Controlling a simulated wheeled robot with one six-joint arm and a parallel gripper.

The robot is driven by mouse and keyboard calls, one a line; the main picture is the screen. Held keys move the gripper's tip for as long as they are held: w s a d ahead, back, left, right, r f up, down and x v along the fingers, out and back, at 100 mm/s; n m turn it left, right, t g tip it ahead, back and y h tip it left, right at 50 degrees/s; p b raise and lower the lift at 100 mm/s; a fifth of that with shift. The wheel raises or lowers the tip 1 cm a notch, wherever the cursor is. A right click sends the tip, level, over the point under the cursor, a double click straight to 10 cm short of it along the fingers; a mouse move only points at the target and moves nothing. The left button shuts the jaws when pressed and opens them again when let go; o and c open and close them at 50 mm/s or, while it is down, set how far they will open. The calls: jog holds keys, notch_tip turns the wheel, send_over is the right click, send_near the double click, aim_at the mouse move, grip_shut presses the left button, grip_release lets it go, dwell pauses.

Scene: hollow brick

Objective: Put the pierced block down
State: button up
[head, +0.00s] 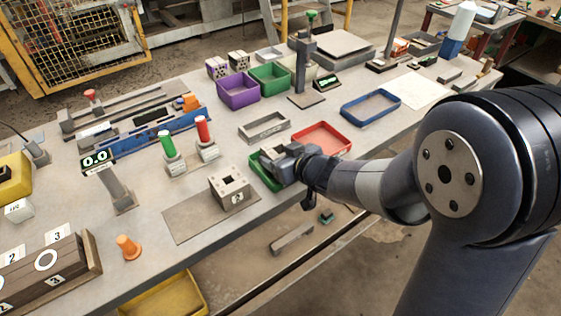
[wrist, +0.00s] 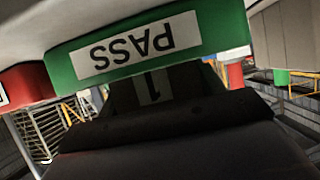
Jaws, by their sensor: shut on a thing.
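My gripper (head: 274,162) is over the green tray (head: 264,184) near the front edge of the bench. In the wrist view it is shut on the dark pierced block (wrist: 150,90), whose face bears a "1". That view is upside down, and the green tray (wrist: 212,28) shows its "PASS" label. The tray's wall hides part of the block, which appears to be partly inside the tray. I cannot tell whether it touches the tray floor. Its hole is not visible.
A similar grey block (head: 231,187) with a square hole stands on a grey plate (head: 190,222) to the left. A red tray (head: 322,150) is close on the right, a grey tray (head: 264,139) behind. Red and green cylinders (head: 203,130) (head: 167,145) stand left.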

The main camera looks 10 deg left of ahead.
jog(key=shift+f, duration=0.2)
jog(key=shift+f, duration=0.15)
jog(key=o, duration=0.9)
jog(key=shift+r, duration=0.25)
jog(key=p+v, duration=0.3)
jog(key=v, duration=0.9)
jog(key=shift+p, duration=0.3)
jog(key=shift+f, duration=0.15)
